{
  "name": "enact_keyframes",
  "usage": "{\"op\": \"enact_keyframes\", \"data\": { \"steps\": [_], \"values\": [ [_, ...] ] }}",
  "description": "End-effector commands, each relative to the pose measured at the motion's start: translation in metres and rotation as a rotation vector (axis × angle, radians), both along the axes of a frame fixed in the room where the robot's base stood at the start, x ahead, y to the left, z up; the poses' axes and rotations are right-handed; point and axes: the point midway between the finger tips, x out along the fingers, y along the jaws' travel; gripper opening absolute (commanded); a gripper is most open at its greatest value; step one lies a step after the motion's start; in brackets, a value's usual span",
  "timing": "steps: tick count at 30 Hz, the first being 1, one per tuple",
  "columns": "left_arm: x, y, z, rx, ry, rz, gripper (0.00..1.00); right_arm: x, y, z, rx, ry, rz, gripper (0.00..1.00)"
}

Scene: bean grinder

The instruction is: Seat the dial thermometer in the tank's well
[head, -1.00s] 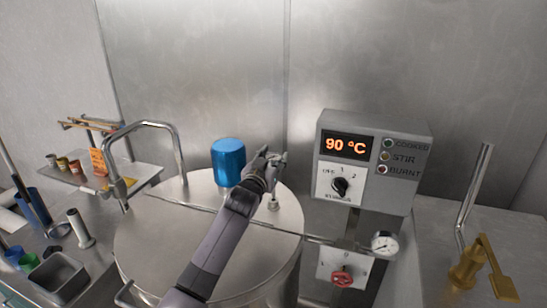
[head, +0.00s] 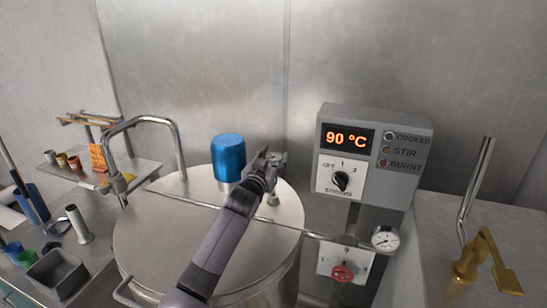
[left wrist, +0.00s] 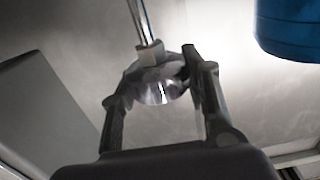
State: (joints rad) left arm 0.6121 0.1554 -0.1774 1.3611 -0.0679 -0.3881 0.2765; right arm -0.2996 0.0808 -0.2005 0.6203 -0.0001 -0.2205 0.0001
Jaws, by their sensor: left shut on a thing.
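The steel tank (head: 160,235) has a flat lid with a blue motor housing (head: 228,158) on it. My left gripper (head: 270,160) is over the lid's right rear part, just right of the blue housing. It is shut on a small metallic piece, which I take for the dial thermometer (left wrist: 160,92). In the left wrist view, its rounded head sits between the fingers, with a collar and thin rod beyond; its dial face is not visible. A short metal stub (head: 273,199) shows on the lid below the gripper. I cannot tell whether the stem is in the well. My right gripper is not in view.
A control box (head: 372,155) reading 90 °C stands right of the tank. A curved steel pipe (head: 146,121) rises at the left. A brass tap (head: 482,262) stands at the right.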

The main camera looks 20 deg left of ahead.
Motion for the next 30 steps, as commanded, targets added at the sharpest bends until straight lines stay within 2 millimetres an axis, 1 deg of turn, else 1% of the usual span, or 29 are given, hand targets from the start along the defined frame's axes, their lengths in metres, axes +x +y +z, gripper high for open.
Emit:
{"op": "enact_keyframes", "data": {
  "steps": [11,30],
  "values": [
    [0.0,0.0,0.0,0.0,-0.001,0.0,0.12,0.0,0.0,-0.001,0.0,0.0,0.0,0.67],
    [0.0,0.0,-0.019,-0.001,-0.002,0.0,0.12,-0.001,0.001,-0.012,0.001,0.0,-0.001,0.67]
  ]
}}
